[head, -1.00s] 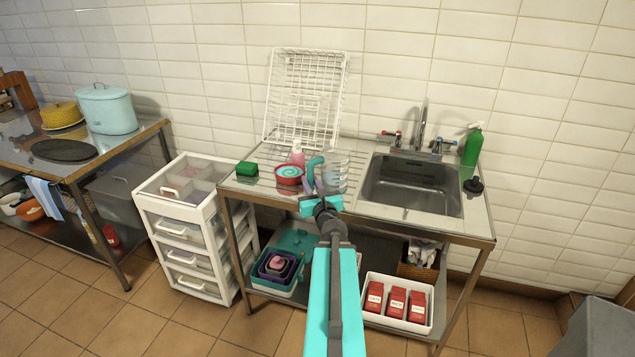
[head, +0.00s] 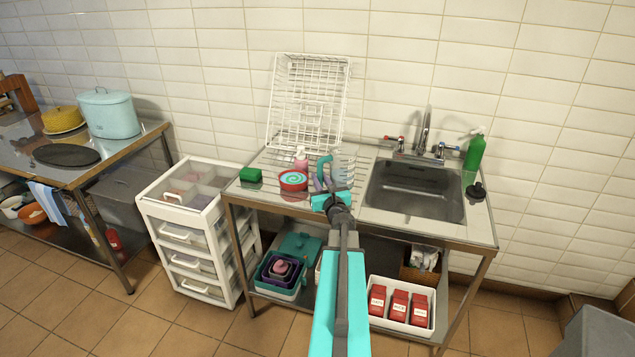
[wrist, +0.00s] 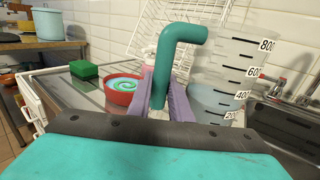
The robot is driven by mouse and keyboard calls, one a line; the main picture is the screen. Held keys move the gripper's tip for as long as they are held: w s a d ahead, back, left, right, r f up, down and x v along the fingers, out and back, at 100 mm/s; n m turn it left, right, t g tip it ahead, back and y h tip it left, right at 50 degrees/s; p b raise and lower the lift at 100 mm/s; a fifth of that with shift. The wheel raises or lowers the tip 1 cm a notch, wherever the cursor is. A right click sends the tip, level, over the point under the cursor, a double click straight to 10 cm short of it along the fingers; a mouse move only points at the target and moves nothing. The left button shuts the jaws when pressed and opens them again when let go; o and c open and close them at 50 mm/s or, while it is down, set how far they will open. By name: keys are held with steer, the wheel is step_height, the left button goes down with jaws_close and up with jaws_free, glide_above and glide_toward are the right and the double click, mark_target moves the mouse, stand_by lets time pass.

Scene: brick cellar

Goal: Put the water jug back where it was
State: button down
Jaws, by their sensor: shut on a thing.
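The water jug is a clear measuring jug with black marks up to 800 and a teal handle; it shows in the head view (head: 346,164) and at the right of the wrist view (wrist: 232,62). Bluish water fills its lower part. My gripper (head: 328,190) is shut on the handle, whose upright part stands between the purple finger pads in the wrist view (wrist: 165,103). The jug looks upright, over the drainboard left of the sink (head: 416,188). Its base is hidden, so I cannot tell whether it touches the drainboard.
A red bowl with a teal swirl (head: 293,180), a pink bottle (head: 301,160) and a green sponge (head: 250,175) stand left of the jug. A white wire rack (head: 308,100) leans on the wall behind. A black plunger-like item (head: 476,191) and green spray bottle (head: 474,150) are right of the sink.

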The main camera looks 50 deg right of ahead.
steer(key=shift+w, duration=0.15)
steer(key=shift+w+d+r+p, duration=0.1)
steer(key=shift+d+p, duration=0.2)
steer(key=shift+d, duration=0.15)
steer(key=f, duration=0.3)
steer(key=shift+d, duration=0.2)
steer(key=shift+a+f, duration=0.15)
steer(key=shift+f, duration=0.2)
steer(key=shift+w+a, duration=0.1)
steer(key=shift+a, duration=0.05)
steer(key=shift+f+b, duration=0.15)
steer(key=shift+b, duration=0.4)
steer(key=c, duration=1.6)
jaws_free()
steer(key=shift+p, duration=0.35)
